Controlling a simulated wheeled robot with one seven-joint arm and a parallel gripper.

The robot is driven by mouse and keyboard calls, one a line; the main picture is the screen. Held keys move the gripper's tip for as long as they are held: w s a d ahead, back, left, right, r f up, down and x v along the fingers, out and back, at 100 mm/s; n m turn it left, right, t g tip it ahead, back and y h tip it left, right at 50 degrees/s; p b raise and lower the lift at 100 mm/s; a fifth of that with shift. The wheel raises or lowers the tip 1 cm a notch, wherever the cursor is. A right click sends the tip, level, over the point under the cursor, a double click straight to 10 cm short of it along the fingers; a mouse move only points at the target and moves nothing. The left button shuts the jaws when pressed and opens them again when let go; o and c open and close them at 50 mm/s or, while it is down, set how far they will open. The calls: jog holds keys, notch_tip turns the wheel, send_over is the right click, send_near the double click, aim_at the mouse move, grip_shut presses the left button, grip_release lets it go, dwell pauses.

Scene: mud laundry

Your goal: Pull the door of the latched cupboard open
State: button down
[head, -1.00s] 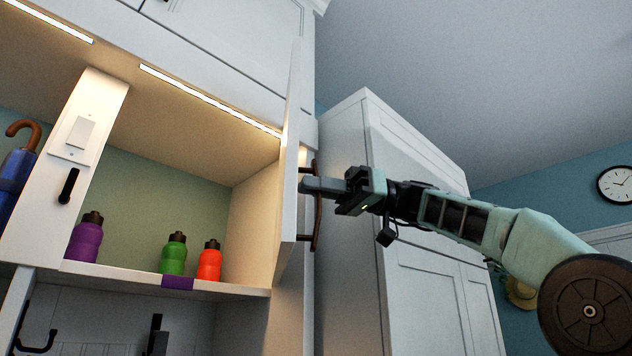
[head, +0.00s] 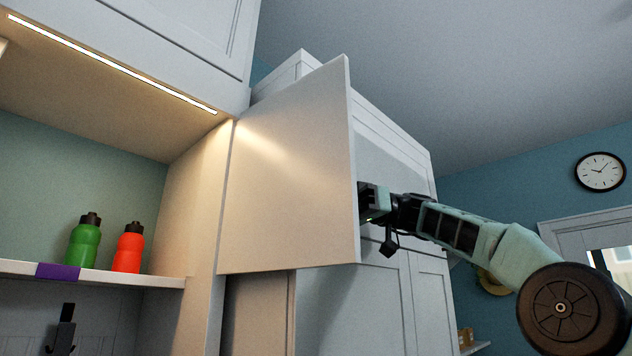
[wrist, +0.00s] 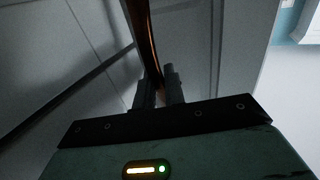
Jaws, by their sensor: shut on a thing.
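The cupboard door (head: 290,175) stands swung wide open on its right-hand hinge side, its pale inner face turned toward the head camera. Its handle is hidden behind the door in the head view. In the wrist view the brown curved handle (wrist: 143,35) runs down between the fingers of my gripper (wrist: 160,90), which is shut on it. In the head view my gripper's body (head: 374,203) shows at the door's free edge, with the fingertips hidden behind the door. The open cupboard (head: 80,170) shows lit shelf space inside.
A green bottle (head: 84,243) and an orange bottle (head: 129,248) stand on the cupboard shelf (head: 110,277). A tall white cabinet (head: 385,290) stands behind the door. A wall clock (head: 600,172) hangs at the right. The room's right side looks free around my arm.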

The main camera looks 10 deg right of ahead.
jog(key=shift+w+d+r+p, duration=0.2)
jog(key=shift+w+d+p, duration=0.3)
jog(key=shift+w+d, duration=0.35)
jog(key=shift+w, duration=0.15)
jog(key=c, duration=1.8)
grip_release()
jog(key=shift+o, duration=1)
jog(key=shift+w+d+f, duration=0.1)
jog(key=shift+w+f, duration=0.05)
jog(key=shift+w, duration=0.15)
jog(key=shift+s, duration=0.1)
